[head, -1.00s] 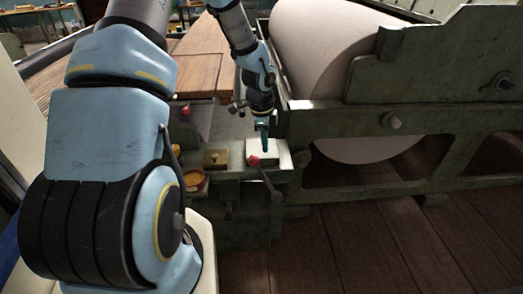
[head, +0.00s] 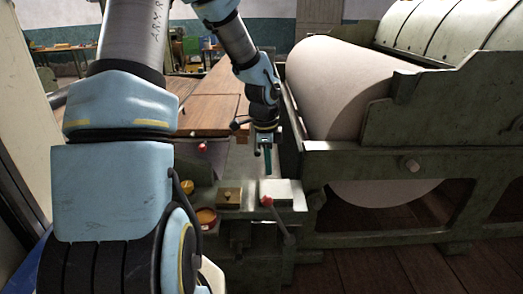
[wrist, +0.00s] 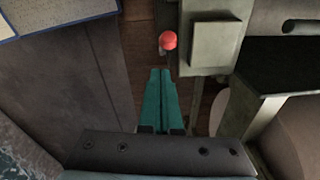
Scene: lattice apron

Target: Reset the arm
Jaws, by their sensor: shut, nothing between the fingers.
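My gripper (head: 267,158) points down above the machine's end ledge in the head view, with its teal fingers together and nothing between them. In the wrist view the teal fingers of my gripper (wrist: 158,100) lie side by side, shut. Just past their tips in that picture is a red ball knob (wrist: 168,41), apart from them as far as I can tell. The knob also shows in the head view (head: 267,200), on a lever beside a pale square block (head: 284,190).
A big machine with a pale roller (head: 335,95) and green frame fills the right. A brass-coloured block (head: 229,197), a round orange-filled dish (head: 206,217) and a yellow item (head: 187,187) sit left of the pale block. A wooden table (head: 212,110) stands behind.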

